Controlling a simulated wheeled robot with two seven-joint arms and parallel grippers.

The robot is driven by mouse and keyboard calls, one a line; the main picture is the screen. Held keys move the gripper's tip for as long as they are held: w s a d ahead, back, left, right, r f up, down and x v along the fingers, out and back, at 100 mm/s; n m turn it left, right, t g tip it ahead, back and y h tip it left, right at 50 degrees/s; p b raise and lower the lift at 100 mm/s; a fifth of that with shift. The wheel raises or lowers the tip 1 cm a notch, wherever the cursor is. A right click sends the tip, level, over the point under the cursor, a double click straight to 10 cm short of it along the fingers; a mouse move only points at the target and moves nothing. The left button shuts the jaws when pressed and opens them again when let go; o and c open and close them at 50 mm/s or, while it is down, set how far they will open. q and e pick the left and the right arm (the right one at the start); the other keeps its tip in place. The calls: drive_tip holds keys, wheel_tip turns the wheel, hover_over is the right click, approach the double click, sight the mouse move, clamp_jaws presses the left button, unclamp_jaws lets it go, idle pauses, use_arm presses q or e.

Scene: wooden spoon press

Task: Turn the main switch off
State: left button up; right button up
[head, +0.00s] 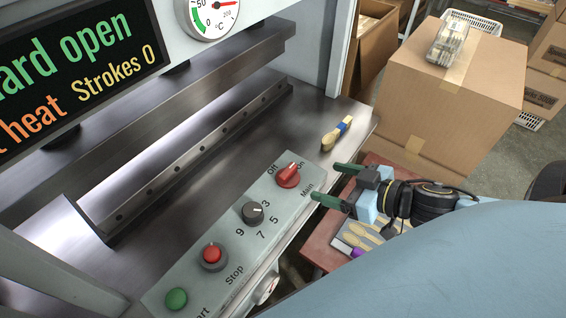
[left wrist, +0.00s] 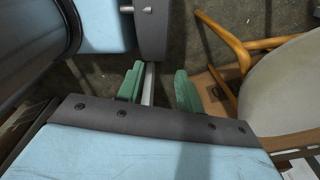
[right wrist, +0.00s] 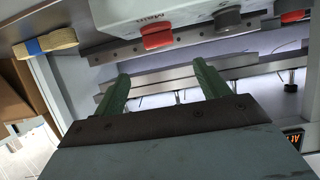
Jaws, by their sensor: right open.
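The main switch (head: 289,175) is a red knob at the far right end of the grey control panel (head: 226,232). Its raised grip points toward the "On" label, with "Off" to the left of it. My right gripper (head: 328,182) is open and empty just right of the switch, apart from it. In the right wrist view the red switch (right wrist: 157,36) shows beyond the two green fingers (right wrist: 161,72). My left gripper (left wrist: 158,88) shows only in its own wrist view, open, with nothing seen held between its fingers.
The panel also bears a grey dial (head: 253,212), a red stop button (head: 213,254) and a green start button (head: 176,299). Wooden spoons (head: 364,233) lie below my right gripper. A cardboard box (head: 450,105) stands beyond.

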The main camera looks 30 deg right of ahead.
sight(291, 172)
drive_tip(key=b+x, duration=0.1)
drive_tip(key=x, duration=1)
drive_tip(key=shift+d+f+b, duration=0.15)
drive_tip(key=shift+b, duration=0.2)
use_arm(q)
drive_tip(key=shift+s+f, duration=0.25)
drive_tip(key=shift+f, duration=0.2)
drive_tip(key=shift+s+f, duration=0.2)
drive_tip(key=shift+f, duration=0.25)
use_arm(e)
drive_tip(key=shift+x, duration=0.95)
drive_tip(key=c, duration=1)
drive_tip(key=shift+o, duration=0.2)
